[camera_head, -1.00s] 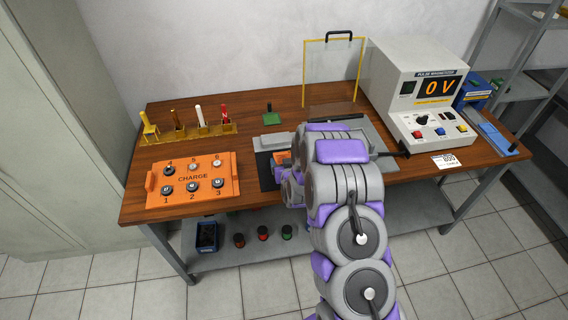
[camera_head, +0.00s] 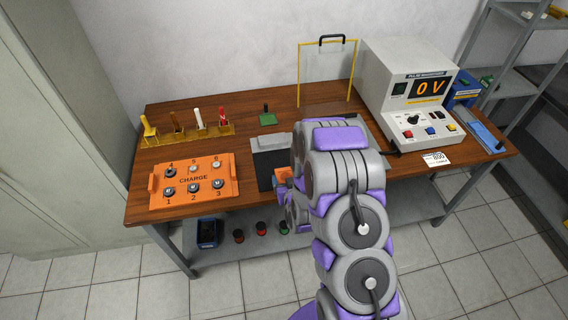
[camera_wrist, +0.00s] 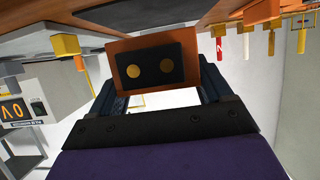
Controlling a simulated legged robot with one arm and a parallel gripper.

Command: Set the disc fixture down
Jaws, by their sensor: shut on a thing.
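The disc fixture (camera_wrist: 148,72) shows in the wrist view as an orange block with a black face and two round gold discs. My gripper (camera_wrist: 158,84) is shut on it, with a dark finger on either side. In the head view only a small orange part of the fixture (camera_head: 283,174) shows at the left of my arm, near the bench's front edge. My arm hides the rest of it and most of the gripper. Whether it touches anything below cannot be told.
The orange CHARGE tray (camera_head: 193,181) lies on the left of the wooden bench (camera_head: 345,110). The pulse magnetizer (camera_head: 410,85) reads 0 V at right. A yellow-framed clear screen (camera_head: 299,75) stands behind.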

